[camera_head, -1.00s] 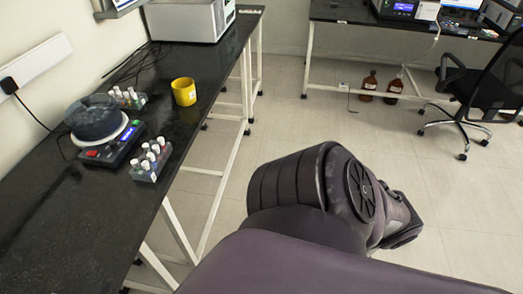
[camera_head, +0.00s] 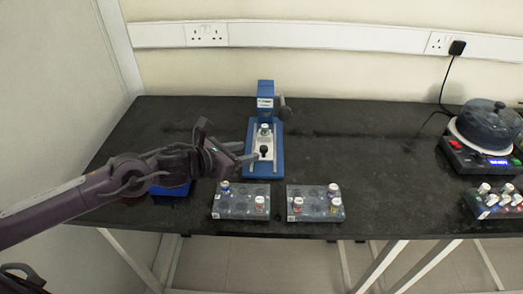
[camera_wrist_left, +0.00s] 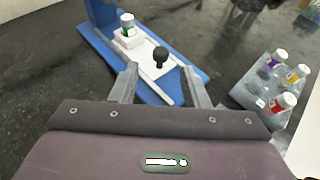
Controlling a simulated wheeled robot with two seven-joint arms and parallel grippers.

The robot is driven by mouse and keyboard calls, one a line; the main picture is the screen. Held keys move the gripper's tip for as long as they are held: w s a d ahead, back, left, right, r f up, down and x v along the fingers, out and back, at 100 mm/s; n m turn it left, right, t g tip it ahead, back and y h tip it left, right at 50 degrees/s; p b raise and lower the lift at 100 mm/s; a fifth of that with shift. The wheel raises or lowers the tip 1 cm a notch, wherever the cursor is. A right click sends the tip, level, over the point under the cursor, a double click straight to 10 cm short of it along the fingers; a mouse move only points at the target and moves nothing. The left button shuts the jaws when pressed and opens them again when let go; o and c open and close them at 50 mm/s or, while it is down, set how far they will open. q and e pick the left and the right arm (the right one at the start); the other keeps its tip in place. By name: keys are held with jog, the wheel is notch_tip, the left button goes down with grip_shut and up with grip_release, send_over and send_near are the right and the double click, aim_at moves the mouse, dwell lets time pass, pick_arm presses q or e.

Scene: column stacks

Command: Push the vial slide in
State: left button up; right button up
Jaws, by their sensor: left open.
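A blue device (camera_head: 265,95) with a tall back post stands on the black bench. On its base is a white slide (camera_head: 262,153) with a black knob (camera_head: 264,151) at its near end. A white-capped vial (camera_head: 264,129) stands upright in the slide behind the knob. My left gripper (camera_head: 246,153) is open just left of the knob. In the left wrist view, the knob (camera_wrist_left: 160,56) shows beyond the open fingers (camera_wrist_left: 160,85), about midway between them, and the vial (camera_wrist_left: 128,24) stands farther back. I cannot tell whether any finger touches the slide.
Two clear racks with capped vials, the left rack (camera_head: 240,207) and the right rack (camera_head: 315,208), stand near the bench's front edge. A blue object (camera_head: 171,189) lies below my left forearm. A heating plate (camera_head: 487,158) and another rack (camera_head: 493,207) are at the right. The bench between is clear.

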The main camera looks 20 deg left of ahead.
aim_at(261, 149)
pick_arm(q)
jog(key=shift+x, duration=2.9)
jog(key=shift+s, duration=0.1)
jog(key=shift+c, duration=0.3)
grip_shut()
